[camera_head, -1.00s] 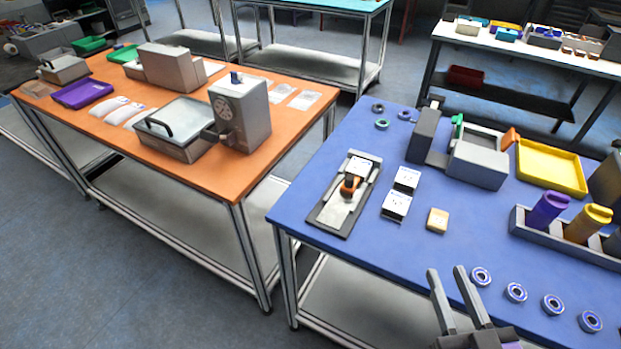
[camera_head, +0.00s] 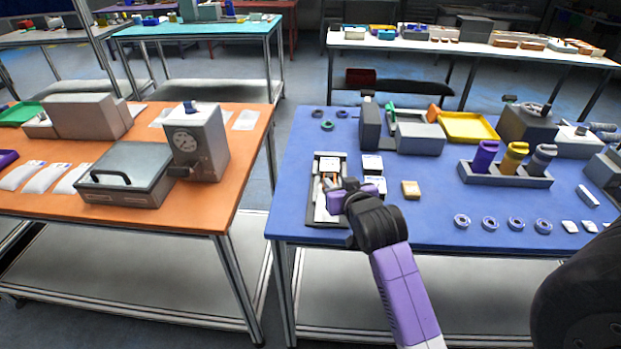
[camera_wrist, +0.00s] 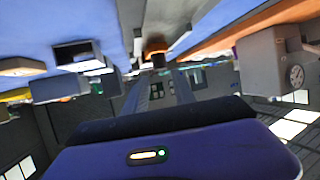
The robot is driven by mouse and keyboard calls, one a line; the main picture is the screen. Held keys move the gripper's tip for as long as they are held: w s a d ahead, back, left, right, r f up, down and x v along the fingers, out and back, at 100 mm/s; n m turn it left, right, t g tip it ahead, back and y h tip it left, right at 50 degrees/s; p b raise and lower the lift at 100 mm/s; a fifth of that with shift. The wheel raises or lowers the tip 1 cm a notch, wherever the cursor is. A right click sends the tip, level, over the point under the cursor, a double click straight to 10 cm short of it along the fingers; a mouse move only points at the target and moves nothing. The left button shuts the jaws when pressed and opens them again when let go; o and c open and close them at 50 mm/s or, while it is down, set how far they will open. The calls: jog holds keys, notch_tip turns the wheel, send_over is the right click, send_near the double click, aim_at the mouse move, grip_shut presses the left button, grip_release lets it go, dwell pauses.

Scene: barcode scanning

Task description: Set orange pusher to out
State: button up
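A flat dark fixture (camera_head: 324,222) with a pale card and metal rails lies at the left of the blue table. Its small orange knob (camera_head: 327,181), which I take as the orange pusher, is partly hidden by my gripper. My gripper (camera_head: 336,188) is over the fixture. In the wrist view, its two fingers (camera_wrist: 160,88) stand apart with nothing between them. An orange part (camera_wrist: 155,52) with a dark block shows beyond the fingertips, apart from them. Another orange part (camera_head: 434,113) sits beside the yellow tray. I cannot tell how far the knob is slid.
White labelled boxes (camera_head: 373,163) and a tan box (camera_head: 411,189) lie right of the fixture. A grey machine (camera_head: 419,139), the yellow tray (camera_head: 468,127) and a bottle rack (camera_head: 505,176) stand farther right. Several rings lie along the front. A gap separates the orange table (camera_head: 215,215).

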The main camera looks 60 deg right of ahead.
aim_at(330, 176)
jog(key=shift+p+x, duration=0.4)
jog(key=shift+x, duration=3.4)
jog(key=shift+f, duration=0.1)
grip_shut()
